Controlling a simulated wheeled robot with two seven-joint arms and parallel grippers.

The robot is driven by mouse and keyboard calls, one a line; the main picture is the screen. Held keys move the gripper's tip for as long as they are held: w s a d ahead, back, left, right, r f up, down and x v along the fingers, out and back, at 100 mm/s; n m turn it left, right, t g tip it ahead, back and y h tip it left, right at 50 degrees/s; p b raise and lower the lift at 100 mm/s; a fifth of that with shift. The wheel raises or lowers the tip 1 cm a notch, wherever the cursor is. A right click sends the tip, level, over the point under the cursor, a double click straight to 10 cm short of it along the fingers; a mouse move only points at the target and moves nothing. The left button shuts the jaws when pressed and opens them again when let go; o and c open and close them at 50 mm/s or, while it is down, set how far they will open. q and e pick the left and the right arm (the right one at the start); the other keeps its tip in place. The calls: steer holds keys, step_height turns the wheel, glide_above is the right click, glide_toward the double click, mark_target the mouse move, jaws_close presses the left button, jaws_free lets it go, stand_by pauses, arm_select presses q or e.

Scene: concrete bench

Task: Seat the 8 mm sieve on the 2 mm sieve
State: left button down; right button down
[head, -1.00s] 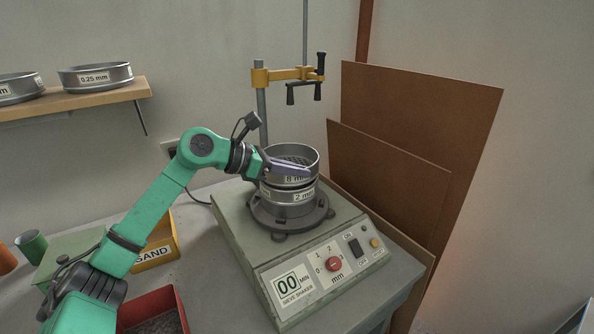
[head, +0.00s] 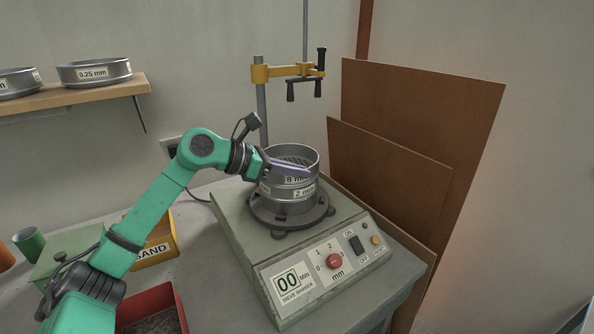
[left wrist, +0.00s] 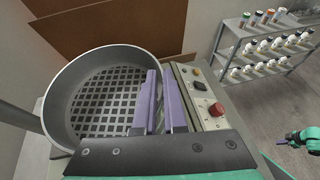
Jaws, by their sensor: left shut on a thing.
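The 8 mm sieve (head: 297,179), a round metal ring with a mesh floor, sits level directly above the 2 mm sieve (head: 305,192) on the shaker. The two look in contact, with no clear gap; whether the rim is fully nested is too small to tell. My left gripper (head: 290,169) is shut on the 8 mm sieve's near wall. In the left wrist view its purple fingers (left wrist: 162,103) straddle the wall of the 8 mm sieve, whose mesh (left wrist: 110,100) is empty. The 2 mm sieve is hidden there. A small part of my right arm shows at the right edge of the wrist view.
The sieve shaker (head: 235,240) has a clamp (head: 290,73) on a post above the sieves. A sand box (head: 155,250) and red tray (head: 172,296) lie left. Brown boards (head: 390,185) lean behind right. Spare sieves, including a 0.25 mm sieve (head: 93,72), stand on the shelf.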

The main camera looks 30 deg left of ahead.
arm_select(q)
steer(key=c, duration=0.9)
jaws_free()
steer(key=shift+s+a+b, duration=0.35)
steer(key=b+v, duration=0.5)
steer(key=v, duration=0.8)
steer(key=shift+s+r+b, duration=0.2)
steer(key=shift+r+b, duration=0.2)
steer(key=shift+a, duration=0.15)
